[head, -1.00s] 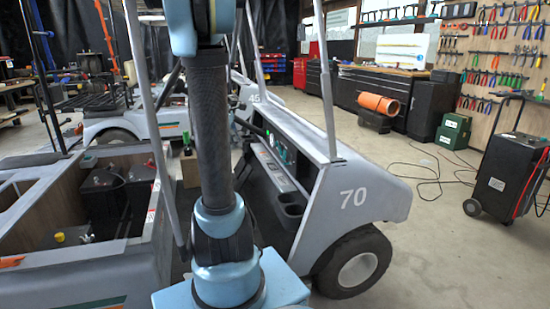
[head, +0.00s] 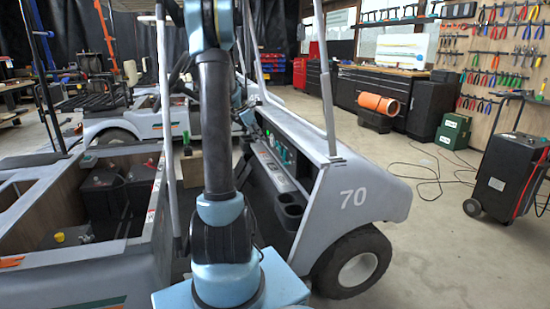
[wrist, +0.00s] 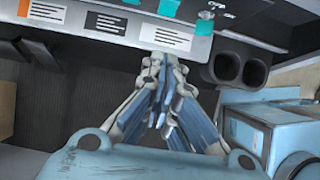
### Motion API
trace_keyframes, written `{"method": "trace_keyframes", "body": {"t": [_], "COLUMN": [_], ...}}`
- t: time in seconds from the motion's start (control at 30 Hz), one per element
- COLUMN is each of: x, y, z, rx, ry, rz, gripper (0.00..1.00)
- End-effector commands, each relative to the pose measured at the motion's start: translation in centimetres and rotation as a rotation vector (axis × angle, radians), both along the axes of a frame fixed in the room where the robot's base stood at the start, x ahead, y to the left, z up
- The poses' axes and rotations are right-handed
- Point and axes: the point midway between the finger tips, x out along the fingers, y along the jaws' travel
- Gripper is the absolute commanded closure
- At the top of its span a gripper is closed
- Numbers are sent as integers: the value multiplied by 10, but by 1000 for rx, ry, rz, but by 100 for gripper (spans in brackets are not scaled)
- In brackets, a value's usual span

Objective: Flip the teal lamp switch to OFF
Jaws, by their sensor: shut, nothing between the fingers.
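The dashboard (head: 300,150) of the cart marked 70 carries several small teal parts (head: 284,154) and a lit green spot. In the wrist view, a teal part (wrist: 204,25) sits on the panel's edge, up and right of my fingertips, and another teal part (wrist: 168,8) shows at the top edge. I cannot tell which is the lamp switch or how it is set. My gripper (wrist: 164,68) is shut and empty, its tips close below the white-labelled ledge (wrist: 105,22). Whether they touch it is unclear. In the head view my arm partly hides the dashboard's left side.
Two cup holders (wrist: 240,69) lie right of my gripper. A roof post (head: 325,80) rises by the dashboard's right end, and another post (head: 167,120) stands left of my arm. An open battery bay (head: 105,195) is at left. Free floor lies right of the cart.

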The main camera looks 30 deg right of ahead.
Motion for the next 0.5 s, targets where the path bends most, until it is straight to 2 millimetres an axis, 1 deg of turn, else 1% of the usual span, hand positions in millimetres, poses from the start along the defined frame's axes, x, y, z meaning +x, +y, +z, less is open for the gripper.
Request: {"method": "trace_keyframes", "body": {"t": [0.17,0.27,0.37,0.5], "x": [0,-1,-3,-5], "y": [-1,-5,-12,-23], "z": [-3,-10,-23,-44], "rx": [0,1,1,1], "ry": [0,-1,-1,-2], "rz": [-1,-1,-2,-3], "gripper": [100,100,100,100]}}
